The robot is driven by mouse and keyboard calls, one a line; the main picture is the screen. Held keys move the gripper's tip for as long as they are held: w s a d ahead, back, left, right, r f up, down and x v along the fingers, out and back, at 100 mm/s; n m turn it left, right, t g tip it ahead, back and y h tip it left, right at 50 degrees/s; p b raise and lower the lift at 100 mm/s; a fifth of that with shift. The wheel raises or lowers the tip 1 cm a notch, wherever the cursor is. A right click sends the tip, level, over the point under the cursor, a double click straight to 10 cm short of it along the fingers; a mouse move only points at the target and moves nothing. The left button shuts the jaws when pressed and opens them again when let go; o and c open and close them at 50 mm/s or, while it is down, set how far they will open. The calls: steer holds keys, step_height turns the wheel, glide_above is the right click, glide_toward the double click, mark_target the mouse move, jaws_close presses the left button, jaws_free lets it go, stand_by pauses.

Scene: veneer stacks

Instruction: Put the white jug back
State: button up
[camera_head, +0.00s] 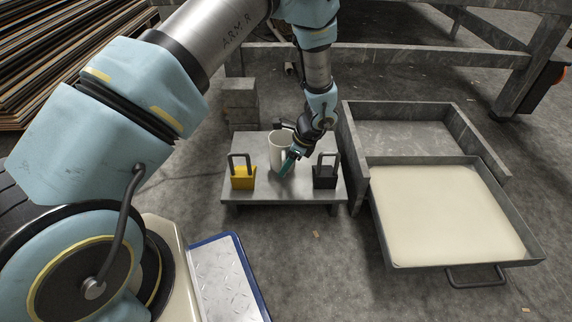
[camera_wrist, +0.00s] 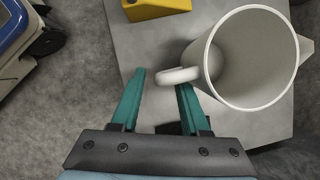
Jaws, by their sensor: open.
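The white jug (camera_head: 277,150) stands upright on a low grey metal table (camera_head: 285,194), between a yellow block and a black block, each with a handle. In the wrist view the jug (camera_wrist: 258,62) is seen from above, empty, with its handle (camera_wrist: 178,76) pointing left toward my fingers. My gripper (camera_head: 287,167) is at the jug's side, partly in front of it in the head view. In the wrist view my gripper (camera_wrist: 160,85) is open, with one teal finger on each side of the handle's outer end. I cannot tell whether a finger touches it.
The yellow block (camera_head: 242,180) and black block (camera_head: 325,174) flank the jug closely. A pulled-out drawer (camera_head: 538,254) with a cream surface and its grey housing (camera_head: 352,160) are at right. Grey blocks (camera_head: 241,100) are stacked behind the table.

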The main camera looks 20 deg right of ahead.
steer(key=shift+r, duration=0.1)
steer(key=p+v, duration=0.5)
steer(key=v, duration=0.7)
